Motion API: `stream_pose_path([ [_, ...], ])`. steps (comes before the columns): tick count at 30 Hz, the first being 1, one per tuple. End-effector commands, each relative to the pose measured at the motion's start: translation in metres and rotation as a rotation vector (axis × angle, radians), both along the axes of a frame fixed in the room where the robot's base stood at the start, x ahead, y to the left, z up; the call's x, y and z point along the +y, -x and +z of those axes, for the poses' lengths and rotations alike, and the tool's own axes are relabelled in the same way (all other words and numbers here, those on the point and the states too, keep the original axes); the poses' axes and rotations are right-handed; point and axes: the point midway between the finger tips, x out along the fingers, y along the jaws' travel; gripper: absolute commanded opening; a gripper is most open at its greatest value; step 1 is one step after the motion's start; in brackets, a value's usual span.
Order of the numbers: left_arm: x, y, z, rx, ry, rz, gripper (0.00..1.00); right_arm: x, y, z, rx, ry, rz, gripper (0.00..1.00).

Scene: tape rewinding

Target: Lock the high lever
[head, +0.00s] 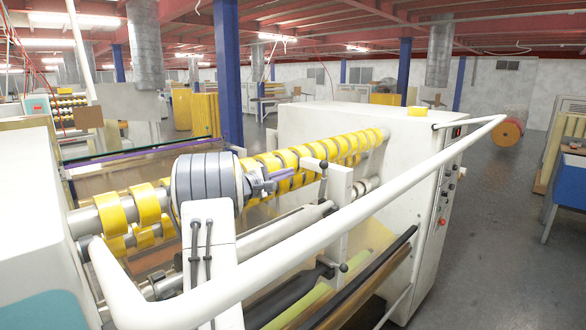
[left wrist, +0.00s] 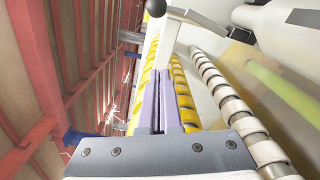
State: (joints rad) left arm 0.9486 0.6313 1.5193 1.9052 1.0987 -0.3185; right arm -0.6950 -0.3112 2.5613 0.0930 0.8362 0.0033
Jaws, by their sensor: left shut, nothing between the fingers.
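The high lever (head: 323,165) has a black ball knob and stands at the white upright bracket (head: 341,187) near the middle of the machine. Its knob (left wrist: 156,7) also shows at the top of the left wrist view, beside the white bracket (left wrist: 160,45). My left gripper (head: 287,173) has purple fingers that are closed together and empty. The fingers point at the bracket, a short way left of the lever in the head view. In the left wrist view the gripper (left wrist: 161,78) lies below the knob and apart from it. My right gripper is in neither view.
A second black-knobbed lever (head: 343,267) sits low on the bracket. Shafts with yellow tape rolls (head: 270,163) run behind my gripper. A thick white rail (head: 330,215) crosses in front. The machine's white cabinet (head: 390,140) stands to the right, with open floor beyond.

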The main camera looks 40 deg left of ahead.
Motion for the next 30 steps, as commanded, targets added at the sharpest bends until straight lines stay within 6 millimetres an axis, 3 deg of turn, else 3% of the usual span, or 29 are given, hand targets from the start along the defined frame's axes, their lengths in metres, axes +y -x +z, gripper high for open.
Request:
stream_pose_path([
  [6, -0.013, -0.050, 0.005, 0.003, 0.000, -0.017, 0.00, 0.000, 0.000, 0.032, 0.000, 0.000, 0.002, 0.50],
  [13, -0.016, -0.088, 0.004, 0.002, 0.000, -0.016, 0.00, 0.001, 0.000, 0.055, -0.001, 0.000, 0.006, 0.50],
  [21, -0.036, -0.074, 0.012, 0.002, 0.001, -0.011, 0.00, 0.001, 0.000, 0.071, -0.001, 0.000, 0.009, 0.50],
  [30, -0.046, -0.068, 0.013, 0.001, -0.002, -0.008, 0.00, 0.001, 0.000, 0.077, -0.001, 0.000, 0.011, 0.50],
])
